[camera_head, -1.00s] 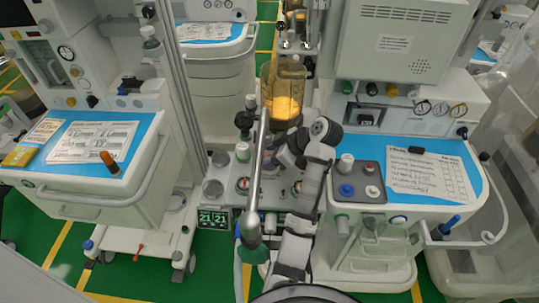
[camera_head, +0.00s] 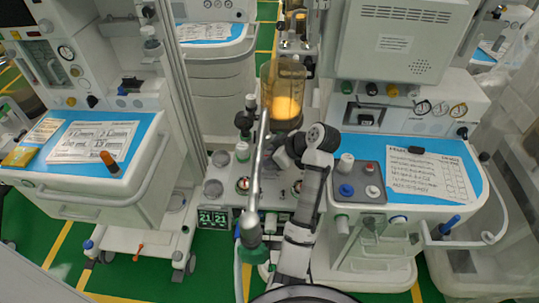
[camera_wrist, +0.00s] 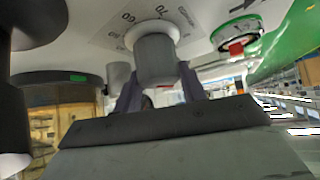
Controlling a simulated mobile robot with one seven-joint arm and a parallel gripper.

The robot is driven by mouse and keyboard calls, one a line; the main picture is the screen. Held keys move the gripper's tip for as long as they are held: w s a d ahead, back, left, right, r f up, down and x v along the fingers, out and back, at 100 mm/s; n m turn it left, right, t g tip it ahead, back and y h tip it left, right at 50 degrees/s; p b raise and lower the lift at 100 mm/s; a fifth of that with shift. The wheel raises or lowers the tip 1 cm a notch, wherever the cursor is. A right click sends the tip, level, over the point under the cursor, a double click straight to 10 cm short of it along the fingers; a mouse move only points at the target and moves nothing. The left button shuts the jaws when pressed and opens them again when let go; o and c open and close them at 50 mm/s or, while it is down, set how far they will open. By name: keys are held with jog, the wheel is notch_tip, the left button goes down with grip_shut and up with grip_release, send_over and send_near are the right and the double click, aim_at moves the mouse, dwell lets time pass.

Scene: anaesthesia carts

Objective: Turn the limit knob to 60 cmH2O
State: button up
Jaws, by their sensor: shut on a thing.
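The limit knob (camera_wrist: 156,58) is a grey, round-sided knob on a white collar, at the top centre of the wrist view. My gripper (camera_wrist: 160,88) has its two dark fingers on either side of the knob's lower part and is shut on it. Printed scale numbers (camera_wrist: 128,17) stand beside the collar, upside down; one looks like 60. The knob's pointer mark is not visible, so its setting cannot be read. In the head view my gripper reaches left over the middle machine's white panel (camera_head: 219,172), and the knob is hidden there.
A metal pole (camera_head: 258,150) with a green end rises close left of my gripper. An amber canister (camera_head: 285,98) stands behind it. Gauges sit on the panel, with a green digital display (camera_head: 213,218) below. Carts stand left and right, with green floor between.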

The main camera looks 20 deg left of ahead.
jog(key=m+t+h, duration=0.1)
jog(key=m+t, duration=0.2)
jog(key=m, duration=0.1)
jog(key=shift+m+t+h, duration=0.65)
jog(key=shift+m, duration=0.55)
jog(key=shift+m+t+h, duration=0.65)
jog(key=shift+m, duration=0.55)
jog(key=o, duration=1)
